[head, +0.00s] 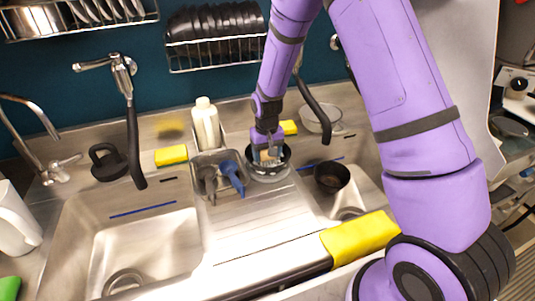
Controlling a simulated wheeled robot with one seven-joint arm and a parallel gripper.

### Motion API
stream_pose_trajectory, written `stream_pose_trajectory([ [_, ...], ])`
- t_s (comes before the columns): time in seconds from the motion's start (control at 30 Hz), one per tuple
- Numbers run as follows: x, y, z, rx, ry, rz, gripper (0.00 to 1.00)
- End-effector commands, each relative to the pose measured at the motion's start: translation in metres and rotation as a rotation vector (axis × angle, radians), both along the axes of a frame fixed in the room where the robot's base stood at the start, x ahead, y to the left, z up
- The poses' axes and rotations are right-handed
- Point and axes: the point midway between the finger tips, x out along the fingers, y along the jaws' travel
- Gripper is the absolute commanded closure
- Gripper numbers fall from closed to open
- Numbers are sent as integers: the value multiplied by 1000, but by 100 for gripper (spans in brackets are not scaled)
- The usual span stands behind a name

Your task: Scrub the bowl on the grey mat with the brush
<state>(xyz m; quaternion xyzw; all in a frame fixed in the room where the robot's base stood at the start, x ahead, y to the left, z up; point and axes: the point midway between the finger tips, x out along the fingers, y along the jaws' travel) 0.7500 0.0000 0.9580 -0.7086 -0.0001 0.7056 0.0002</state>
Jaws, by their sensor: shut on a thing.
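My gripper (267,147) points down over a dark-rimmed bowl (286,160) on the counter strip between the two sinks. It is shut on a small tan object that looks like the brush (268,157), whose lower end is inside the bowl's rim. Whether it touches the bowl's inside cannot be told. The grey mat (268,177) shows only as a light grey edge under the bowl. My gripper and arm hide part of the bowl.
A caddy (207,158) with a blue-handled tool stands left of the bowl, with a white bottle (206,125) behind. A black bowl (331,178) sits at the right sink, a clear bowl (318,119) behind it. Black faucet hoses hang close by. The left sink (145,250) looks empty.

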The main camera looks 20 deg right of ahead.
Motion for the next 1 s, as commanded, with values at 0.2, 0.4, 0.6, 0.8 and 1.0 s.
stream_pose_trajectory([
  [0.2, -14, 0, 0, -1, 6, 0, 56],
  [0.4, -22, 0, 0, -1, 7, 0, 56],
  [0.6, -17, 0, 1, -1, 4, 0, 56],
  [0.8, -5, 0, 2, 0, 3, 0, 56],
  [1.0, 0, 0, 2, -1, 4, 0, 56],
])
